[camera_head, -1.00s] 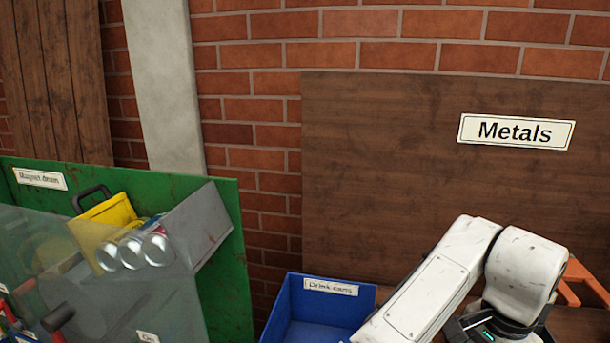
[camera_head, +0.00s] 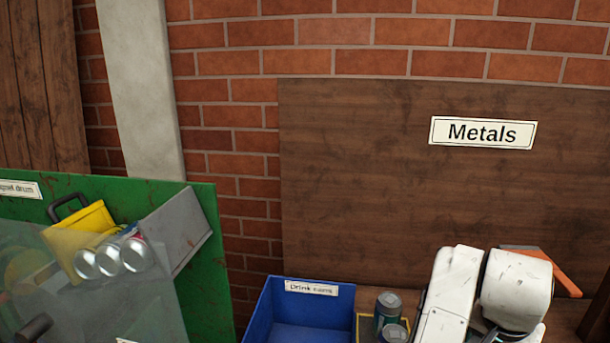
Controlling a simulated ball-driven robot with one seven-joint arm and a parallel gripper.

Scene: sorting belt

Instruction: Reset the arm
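My arm's white links (camera_head: 480,290) show at the bottom right of the head view. My gripper is not in the picture, so its fingers and anything in them are hidden from me.
A blue bin labelled "Drink cans" (camera_head: 262,318) stands left of my arm. Cans (camera_head: 388,308) stand between them on the bench. Left, a green magnet drum machine (camera_head: 208,262) holds several cans (camera_head: 110,258) beside a yellow part (camera_head: 88,222). A "Metals" board (camera_head: 350,180) stands behind.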

